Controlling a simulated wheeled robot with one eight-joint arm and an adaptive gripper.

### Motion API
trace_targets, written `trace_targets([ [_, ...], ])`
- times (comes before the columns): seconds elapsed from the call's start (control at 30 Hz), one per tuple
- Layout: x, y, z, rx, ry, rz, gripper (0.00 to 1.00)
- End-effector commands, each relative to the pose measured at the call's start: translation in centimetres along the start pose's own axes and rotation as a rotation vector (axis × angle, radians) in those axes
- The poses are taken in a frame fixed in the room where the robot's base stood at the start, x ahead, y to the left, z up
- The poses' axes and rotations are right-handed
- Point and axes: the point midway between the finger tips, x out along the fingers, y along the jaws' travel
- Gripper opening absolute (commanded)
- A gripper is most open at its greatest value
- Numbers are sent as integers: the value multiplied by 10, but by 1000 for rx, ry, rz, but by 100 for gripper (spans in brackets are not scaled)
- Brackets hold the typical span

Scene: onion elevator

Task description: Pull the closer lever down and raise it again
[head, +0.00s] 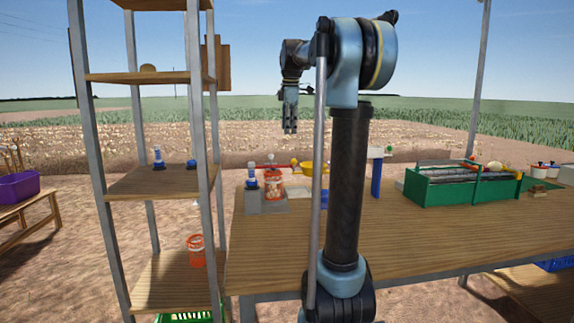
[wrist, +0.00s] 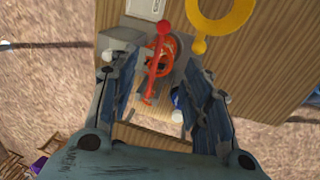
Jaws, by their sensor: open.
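A red lever with a ball end (wrist: 163,28) shows in the wrist view, running down between my fingers over an orange-red netted container (wrist: 165,52). In the head view, the red lever (head: 262,166) lies just above the red container (head: 272,184) on the grey stand (head: 268,207) at the table's left end. My gripper (head: 290,128) points down above this stand, apart from it. In the wrist view my gripper (wrist: 158,103) has its fingers spread with nothing held. I cannot tell which lever is the closer one; my arm hides part of the table.
A blue white-topped piece (head: 251,180) stands at the stand's left. A shelf rack (head: 150,182) rises left of the table (head: 430,240). The table front is mostly clear.

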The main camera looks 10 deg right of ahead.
Motion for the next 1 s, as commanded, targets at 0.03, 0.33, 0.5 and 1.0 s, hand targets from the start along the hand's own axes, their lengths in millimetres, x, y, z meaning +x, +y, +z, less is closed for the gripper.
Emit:
trace_targets([
  [0.03, 7, 0, -1, -1, 0, 0, 44],
  [0.33, 58, 0, -3, -2, 1, 0, 44],
  [0.5, 88, 0, -3, -2, 1, 0, 44],
  [1.0, 156, -1, -3, -1, 1, 0, 44],
])
